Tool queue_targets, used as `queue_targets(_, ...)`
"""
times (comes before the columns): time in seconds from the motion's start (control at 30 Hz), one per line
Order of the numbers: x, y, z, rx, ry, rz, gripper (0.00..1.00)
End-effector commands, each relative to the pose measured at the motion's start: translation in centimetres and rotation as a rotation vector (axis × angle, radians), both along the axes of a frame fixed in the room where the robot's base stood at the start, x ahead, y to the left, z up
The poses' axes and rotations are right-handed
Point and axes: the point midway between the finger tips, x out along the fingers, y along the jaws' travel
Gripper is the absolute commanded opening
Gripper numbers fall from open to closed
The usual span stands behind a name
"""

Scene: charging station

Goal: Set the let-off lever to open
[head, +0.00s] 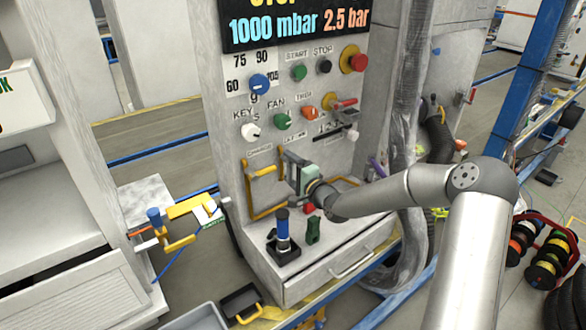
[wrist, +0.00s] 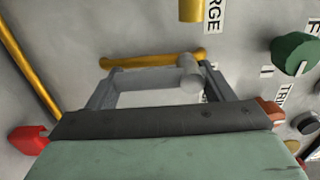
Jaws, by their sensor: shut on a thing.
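A yellow lever bar with a grey round hub (wrist: 150,61), which I take as the let-off lever, lies across between my fingertips in the wrist view. Its name label is not readable. My gripper (wrist: 155,85) is shut on it, one grey finger at each side, with the hub by the right fingertip. In the head view my gripper (head: 288,164) is at the lower part of the panel, below the fan knob, and largely hides the lever. I cannot tell the lever's exact setting.
A yellow guard rail (wrist: 25,65) runs close to the left of my gripper. A green knob (wrist: 294,52) and an orange knob (wrist: 271,109) are on the right. Below, a black-and-blue joystick (head: 283,236) and a green switch (head: 313,230) stand on the ledge.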

Motion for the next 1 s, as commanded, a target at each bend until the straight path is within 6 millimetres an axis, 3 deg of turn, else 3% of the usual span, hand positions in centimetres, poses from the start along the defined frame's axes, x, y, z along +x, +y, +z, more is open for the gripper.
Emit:
queue_targets(0.33, -0.1, 0.1, -0.1, 0.005, 0.007, 0.002, 0.34)
queue_targets(0.37, -0.1, 0.1, -0.1, 0.005, 0.007, 0.002, 0.83)
queue_targets(0.4, -0.1, 0.1, -0.1, 0.005, 0.007, 0.002, 0.94)
queue_targets(0.43, -0.1, 0.1, -0.1, 0.004, 0.006, 0.001, 0.96)
queue_targets(0.77, -0.3, -0.1, -0.1, 0.003, 0.003, 0.000, 0.96)
queue_targets(1.0, -3.5, -2.4, -0.2, 0.001, 0.004, -0.003, 0.96)
